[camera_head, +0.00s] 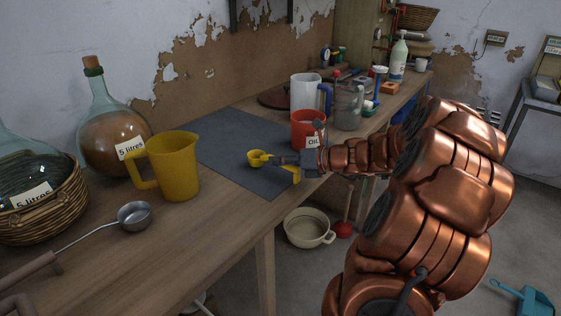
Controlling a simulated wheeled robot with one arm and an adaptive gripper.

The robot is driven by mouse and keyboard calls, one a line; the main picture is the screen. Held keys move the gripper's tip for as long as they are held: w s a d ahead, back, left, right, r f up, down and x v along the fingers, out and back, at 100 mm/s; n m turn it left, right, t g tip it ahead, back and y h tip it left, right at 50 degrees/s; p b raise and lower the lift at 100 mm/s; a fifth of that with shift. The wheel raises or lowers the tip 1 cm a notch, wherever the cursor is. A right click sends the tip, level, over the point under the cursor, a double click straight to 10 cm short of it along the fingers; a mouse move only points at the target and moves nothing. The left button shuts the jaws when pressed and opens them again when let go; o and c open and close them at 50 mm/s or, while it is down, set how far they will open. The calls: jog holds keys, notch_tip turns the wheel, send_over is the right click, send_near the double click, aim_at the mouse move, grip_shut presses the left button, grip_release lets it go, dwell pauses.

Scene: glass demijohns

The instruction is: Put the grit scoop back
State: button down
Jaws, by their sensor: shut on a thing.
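A small yellow scoop, which I take to be the grit scoop (257,158), is at the tip of my gripper (279,161). My gripper reaches in from the right and is shut on the scoop. The scoop's bowl points left, over the dark grey mat (222,146) near its front right part. I cannot tell whether the scoop touches the mat or hangs just above it. Its handle is mostly hidden at the fingers.
A yellow jug (176,170), a corked demijohn (112,135) and a metal ladle (134,216) stand or lie left of the mat. A red jug labelled Oil (306,126), a white jug (304,92) and a clear glass jar (348,105) stand close behind my gripper.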

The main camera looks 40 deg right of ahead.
jog(key=shift+f, duration=0.55)
jog(key=c, duration=1)
grip_release()
jog(key=shift+o, duration=0.2)
jog(key=shift+s, duration=0.1)
jog(key=v, duration=1.2)
